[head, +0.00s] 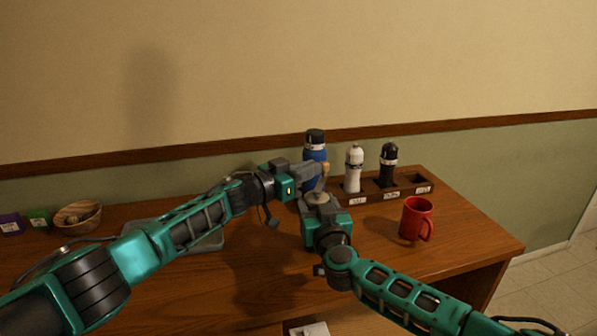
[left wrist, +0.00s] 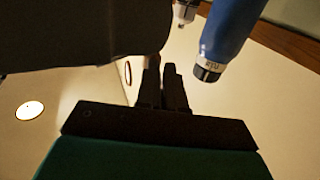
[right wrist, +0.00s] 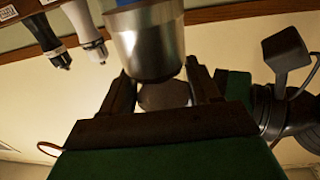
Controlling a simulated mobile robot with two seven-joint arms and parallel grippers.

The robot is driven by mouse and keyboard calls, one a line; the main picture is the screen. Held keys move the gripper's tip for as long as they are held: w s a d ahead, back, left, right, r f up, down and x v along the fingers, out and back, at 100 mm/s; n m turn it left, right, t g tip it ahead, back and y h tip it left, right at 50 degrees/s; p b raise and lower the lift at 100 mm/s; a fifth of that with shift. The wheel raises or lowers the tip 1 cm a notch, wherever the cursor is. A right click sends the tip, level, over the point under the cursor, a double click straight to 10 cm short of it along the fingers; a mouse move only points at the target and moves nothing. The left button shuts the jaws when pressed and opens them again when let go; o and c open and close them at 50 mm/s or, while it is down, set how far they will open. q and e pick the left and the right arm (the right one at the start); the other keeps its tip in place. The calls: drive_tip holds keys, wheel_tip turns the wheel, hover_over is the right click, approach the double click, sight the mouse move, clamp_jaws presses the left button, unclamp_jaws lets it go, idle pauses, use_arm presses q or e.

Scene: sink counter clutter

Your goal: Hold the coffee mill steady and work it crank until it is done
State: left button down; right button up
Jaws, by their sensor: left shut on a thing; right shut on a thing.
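The coffee mill (head: 318,198) stands on the wooden counter, with its round metal top showing between my arms. Its crank (head: 323,181) rises from the top to my left gripper (head: 320,169), which is shut on the crank's upper end. My right gripper (head: 319,209) is shut around the mill body from the front and hides most of it. In the right wrist view a silvery cylinder (right wrist: 148,45), which looks like the mill body, shows at my right fingers (right wrist: 162,85). In the left wrist view the left fingertips (left wrist: 165,75) are close together; the crank is not clear there.
A blue bottle (head: 314,152) with a dark cap stands just behind the mill. A rack (head: 410,190) holds a white grinder (head: 353,172) and a black one (head: 388,168). A red mug (head: 416,219) stands at right. A wooden bowl (head: 77,215) and small boxes sit far left.

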use_arm(q)
drive_tip(key=shift+w+d+r, duration=0.1)
drive_tip(key=shift+w+d, duration=0.05)
drive_tip(key=shift+d, duration=0.35)
drive_tip(key=shift+w+d+r, duration=0.1)
drive_tip(key=shift+w+d, duration=0.05)
drive_tip(key=shift+d, duration=0.3)
drive_tip(key=shift+d+r, duration=0.15)
idle(0.4)
idle(0.4)
